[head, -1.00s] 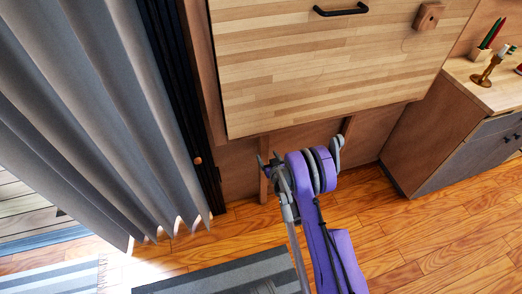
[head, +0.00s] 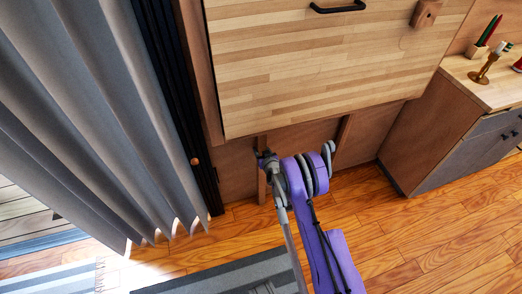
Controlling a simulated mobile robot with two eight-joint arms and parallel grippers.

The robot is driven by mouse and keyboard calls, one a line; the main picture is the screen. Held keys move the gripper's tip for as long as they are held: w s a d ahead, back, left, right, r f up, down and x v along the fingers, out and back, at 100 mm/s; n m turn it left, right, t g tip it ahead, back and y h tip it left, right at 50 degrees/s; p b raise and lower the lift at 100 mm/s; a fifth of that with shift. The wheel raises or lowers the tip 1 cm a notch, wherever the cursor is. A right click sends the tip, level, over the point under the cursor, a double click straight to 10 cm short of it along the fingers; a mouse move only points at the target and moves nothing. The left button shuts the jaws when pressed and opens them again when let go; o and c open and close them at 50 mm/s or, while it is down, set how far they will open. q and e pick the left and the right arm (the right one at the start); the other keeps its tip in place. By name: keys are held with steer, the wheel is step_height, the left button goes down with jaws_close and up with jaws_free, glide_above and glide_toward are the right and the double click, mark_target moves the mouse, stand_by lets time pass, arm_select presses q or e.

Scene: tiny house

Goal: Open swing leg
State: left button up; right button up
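A fold-down wooden panel (head: 330,75) hangs upright against the wall, with a black handle (head: 338,8) near its top. Below its lower edge, two narrow wooden uprights show: a left one (head: 262,186) and a right one (head: 343,132). Either may belong to the swing leg; most of each is hidden behind the panel. My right gripper (head: 264,158), on the purple arm, is just below the panel's lower edge, in front of the left upright. Its fingers are small and partly hidden, so I cannot tell whether they touch it. My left gripper is out of view.
A grey curtain (head: 85,120) hangs at the left beside a dark door frame (head: 185,110). A cabinet (head: 440,140) stands at the right with a candle holder (head: 488,68) on top. A striped rug (head: 225,275) lies below. Wooden floor (head: 430,235) is clear at the right.

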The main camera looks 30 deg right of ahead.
jaws_close()
stand_by(1.0)
